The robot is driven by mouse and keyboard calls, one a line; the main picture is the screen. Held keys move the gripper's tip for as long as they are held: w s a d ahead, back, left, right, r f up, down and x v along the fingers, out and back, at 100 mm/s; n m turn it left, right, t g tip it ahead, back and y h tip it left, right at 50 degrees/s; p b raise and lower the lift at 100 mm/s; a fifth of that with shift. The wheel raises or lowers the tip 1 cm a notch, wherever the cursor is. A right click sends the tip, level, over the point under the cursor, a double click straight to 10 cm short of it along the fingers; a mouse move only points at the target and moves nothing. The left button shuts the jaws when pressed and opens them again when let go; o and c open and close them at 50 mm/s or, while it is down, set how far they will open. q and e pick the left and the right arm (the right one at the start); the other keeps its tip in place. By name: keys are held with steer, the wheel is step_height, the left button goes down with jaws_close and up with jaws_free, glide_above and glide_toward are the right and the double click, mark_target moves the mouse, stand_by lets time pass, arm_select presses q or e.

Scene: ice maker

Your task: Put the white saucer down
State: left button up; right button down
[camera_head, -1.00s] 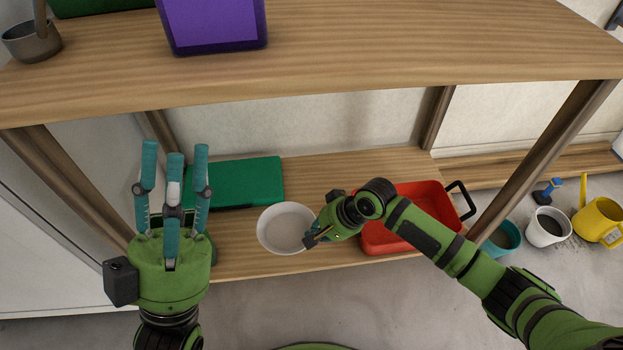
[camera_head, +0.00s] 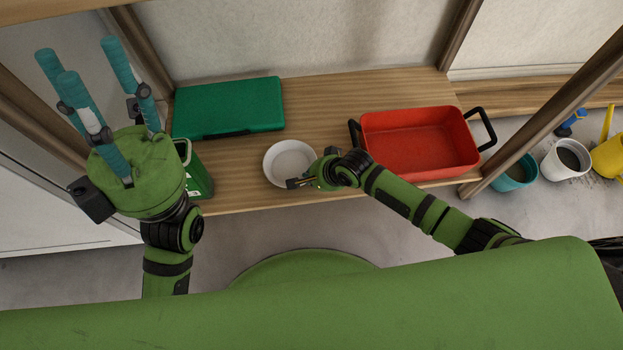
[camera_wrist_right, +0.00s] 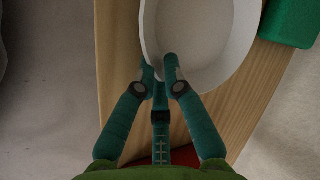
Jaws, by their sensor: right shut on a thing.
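The white saucer (camera_head: 290,163) is a round, bowl-like dish at the front of the lower wooden shelf. My right gripper (camera_head: 303,182) is at its near right rim. In the right wrist view the fingers (camera_wrist_right: 158,68) are shut on the rim of the saucer (camera_wrist_right: 205,50). The saucer looks level and very low over the shelf; I cannot tell whether its underside touches the wood. My left gripper (camera_head: 78,62) is raised at the left, its three teal fingers spread and empty.
A green case (camera_head: 228,105) lies behind the saucer to the left, and a red tray with black handles (camera_head: 420,142) stands to the right. A green container (camera_head: 198,175) is partly hidden by my left arm. Wooden posts flank the lower shelf (camera_head: 325,115). Pots stand at far right.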

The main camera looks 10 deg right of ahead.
steer(key=shift+w+f, duration=0.1)
steer(key=shift+f, duration=0.35)
steer(key=shift+r, duration=0.1)
steer(key=c, duration=1.3)
jaws_free()
steer(key=shift+c, duration=0.2)
